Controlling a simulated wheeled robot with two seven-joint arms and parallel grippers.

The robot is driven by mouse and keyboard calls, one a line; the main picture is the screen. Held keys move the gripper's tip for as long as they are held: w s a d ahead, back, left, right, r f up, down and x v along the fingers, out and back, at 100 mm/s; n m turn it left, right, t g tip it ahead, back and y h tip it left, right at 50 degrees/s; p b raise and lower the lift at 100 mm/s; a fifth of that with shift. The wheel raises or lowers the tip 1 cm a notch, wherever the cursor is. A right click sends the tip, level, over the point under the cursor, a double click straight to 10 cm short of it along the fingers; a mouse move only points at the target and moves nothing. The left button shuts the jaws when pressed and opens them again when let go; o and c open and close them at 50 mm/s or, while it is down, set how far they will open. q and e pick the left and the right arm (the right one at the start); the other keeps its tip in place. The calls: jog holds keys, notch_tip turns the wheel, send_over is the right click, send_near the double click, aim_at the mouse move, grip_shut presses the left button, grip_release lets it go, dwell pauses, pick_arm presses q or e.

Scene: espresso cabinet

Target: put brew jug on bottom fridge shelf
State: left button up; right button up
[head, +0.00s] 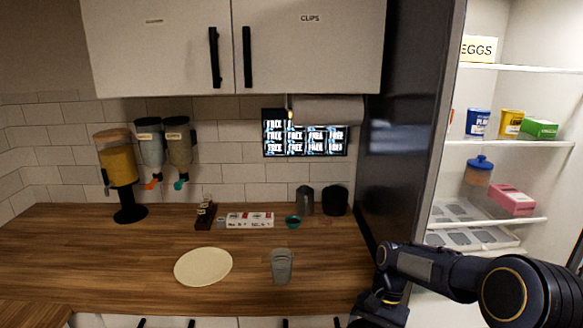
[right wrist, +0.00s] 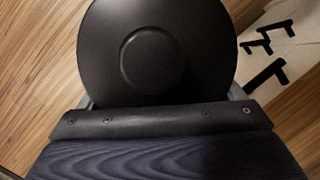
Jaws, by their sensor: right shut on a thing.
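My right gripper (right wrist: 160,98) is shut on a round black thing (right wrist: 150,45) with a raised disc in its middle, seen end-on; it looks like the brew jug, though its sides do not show. In the head view my right gripper is low at the counter's front edge, with the fingers and the held thing mostly hidden or out of frame. The fridge (head: 437,190) stands open at the right. Its lower visible shelf (head: 540,222) holds a pink carton and a blue-lidded jar; a tray (head: 490,238) lies below. My arm hides the fridge's lower part. My left gripper is not in view.
A clear cup (head: 282,266) and a cream plate (head: 203,267) stand on the wooden counter (head: 120,260). Dispensers (head: 118,170), a grey pitcher (head: 305,200) and a black canister (head: 335,201) are at the back. The dark fridge side (head: 400,130) borders the counter. Upper fridge shelves hold boxes.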

jog(key=s+f+n+h, duration=0.1)
jog(key=f+n, duration=0.1)
jog(key=s+d+f+n, duration=0.1)
jog(key=f+n, duration=0.1)
jog(key=s+d+f+n+h, duration=0.1)
jog(key=f+n, duration=0.2)
jog(key=shift+s+g+h, duration=0.3)
jog(key=shift+s, duration=0.1)
